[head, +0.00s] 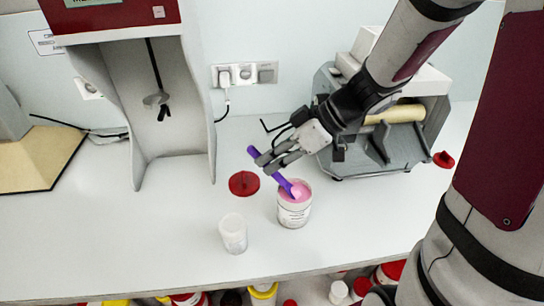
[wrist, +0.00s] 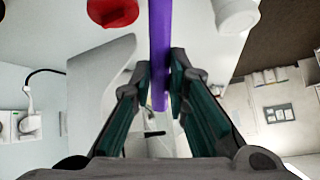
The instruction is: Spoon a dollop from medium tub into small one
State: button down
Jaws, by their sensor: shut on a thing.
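The medium tub (head: 294,216), white with a printed label and pink cream at its open top, stands on the counter. The small tub (head: 233,236), pale, translucent and open, stands to its left and nearer the counter's front edge. My gripper (head: 268,164) is shut on the purple spoon (head: 284,183), above and behind the medium tub. The spoon slants down to the right, its lower end at the pink cream in the tub's mouth; how deep it sits is hidden. In the wrist view the spoon (wrist: 160,45) runs between my fingertips (wrist: 163,72).
A red lid (head: 244,183) lies behind the tubs. A red and grey mixing machine (head: 128,90) stands at back left, a grey roller mill (head: 400,135) at back right. A small red cap (head: 443,160) lies beside the mill. The counter's left front is clear.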

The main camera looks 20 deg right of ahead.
jog(key=shift+r, duration=0.1)
jog(key=shift+r+p, duration=1.2)
jog(key=shift+r, duration=1.8)
